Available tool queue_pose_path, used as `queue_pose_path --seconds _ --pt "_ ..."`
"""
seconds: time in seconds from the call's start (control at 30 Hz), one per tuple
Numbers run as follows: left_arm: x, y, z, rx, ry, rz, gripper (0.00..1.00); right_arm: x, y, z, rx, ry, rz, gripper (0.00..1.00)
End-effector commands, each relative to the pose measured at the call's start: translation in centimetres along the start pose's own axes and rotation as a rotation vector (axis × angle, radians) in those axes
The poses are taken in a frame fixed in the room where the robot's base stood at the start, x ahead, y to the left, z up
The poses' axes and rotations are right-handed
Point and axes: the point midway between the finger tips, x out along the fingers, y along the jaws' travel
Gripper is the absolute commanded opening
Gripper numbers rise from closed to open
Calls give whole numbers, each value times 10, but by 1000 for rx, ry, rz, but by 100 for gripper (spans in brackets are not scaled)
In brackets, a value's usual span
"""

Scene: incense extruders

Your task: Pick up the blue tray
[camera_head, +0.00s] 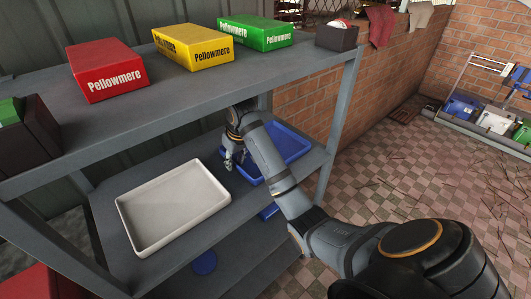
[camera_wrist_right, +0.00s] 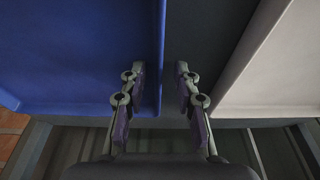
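The blue tray (camera_head: 291,146) sits on the shelf's middle board, behind my right arm, which hides part of it. My right gripper (camera_head: 233,160) is at the tray's left side, next to the white tray (camera_head: 172,205). In the right wrist view the blue tray (camera_wrist_right: 75,55) fills the left and its edge runs between the fingers of my right gripper (camera_wrist_right: 160,75). The fingers are open, one over the tray side and one over the dark gap beside the white tray (camera_wrist_right: 270,75). I cannot tell whether either finger touches the tray. My left gripper is not in view.
The top board (camera_head: 170,93) above carries a red box (camera_head: 105,70), a yellow box (camera_head: 193,46), a green box (camera_head: 256,32) and dark holders at both ends. A shelf post (camera_head: 340,125) stands right of the blue tray. A lower board holds blue items.

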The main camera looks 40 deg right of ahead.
Motion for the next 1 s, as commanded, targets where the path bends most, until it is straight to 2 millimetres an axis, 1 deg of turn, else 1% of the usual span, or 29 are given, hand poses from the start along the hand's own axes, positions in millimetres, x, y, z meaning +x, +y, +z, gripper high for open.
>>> queue_pose_path --seconds 0.03,0.07,0.23,0.27,0.3,0.83,1.0 --pt "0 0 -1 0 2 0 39 0 0 0 0 0 0 31" --pt "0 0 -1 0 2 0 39 0 0 0 0 0 0 28" --pt "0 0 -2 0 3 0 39 0 0 0 0 -1 0 5" --pt "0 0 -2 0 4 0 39 0 0 0 0 0 0 1" --pt "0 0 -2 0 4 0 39 0 0 0 0 -1 0 0" --pt "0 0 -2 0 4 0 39 -2 0 0 0 2 1 0" --pt "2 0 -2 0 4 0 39 -11 1 -4 0 4 2 0"
